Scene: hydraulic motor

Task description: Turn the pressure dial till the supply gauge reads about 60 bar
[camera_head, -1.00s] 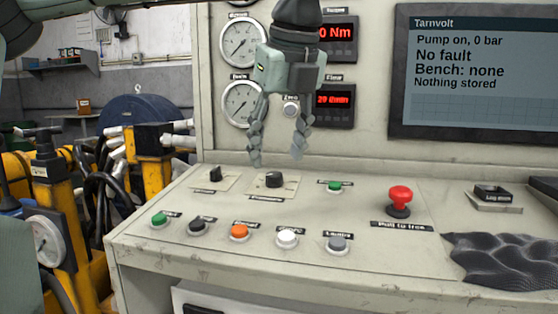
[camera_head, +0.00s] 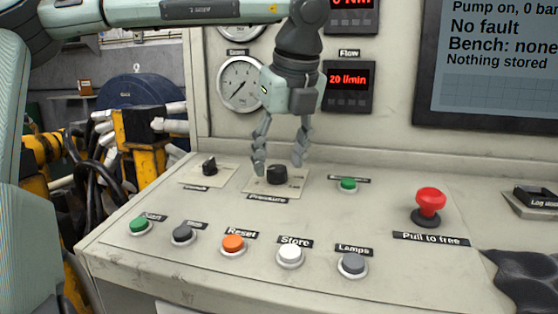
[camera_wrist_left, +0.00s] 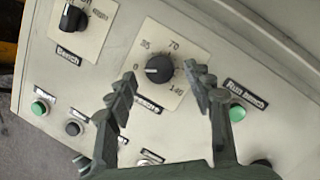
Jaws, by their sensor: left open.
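The black pressure dial (camera_head: 277,174) stands on a pale plate on the sloped panel. In the left wrist view the dial (camera_wrist_left: 159,69) has a white mark pointing left, among printed numbers including 0, 70 and 140. My left gripper (camera_head: 279,165) points down with its fingers open, one on each side of the dial; it also shows in the left wrist view (camera_wrist_left: 161,76). I cannot tell whether the fingers touch it. A lower gauge (camera_head: 239,84) shows fully; an upper gauge (camera_head: 240,33) is mostly cut off and its reading is hidden. My right gripper is not in view.
A black selector knob (camera_head: 209,166) is left of the dial and a green button (camera_head: 348,184) right of it. Several buttons line the front, including an orange one (camera_head: 232,243). A red mushroom button (camera_head: 430,201) stands at right. The screen (camera_head: 490,70) reads pump on.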

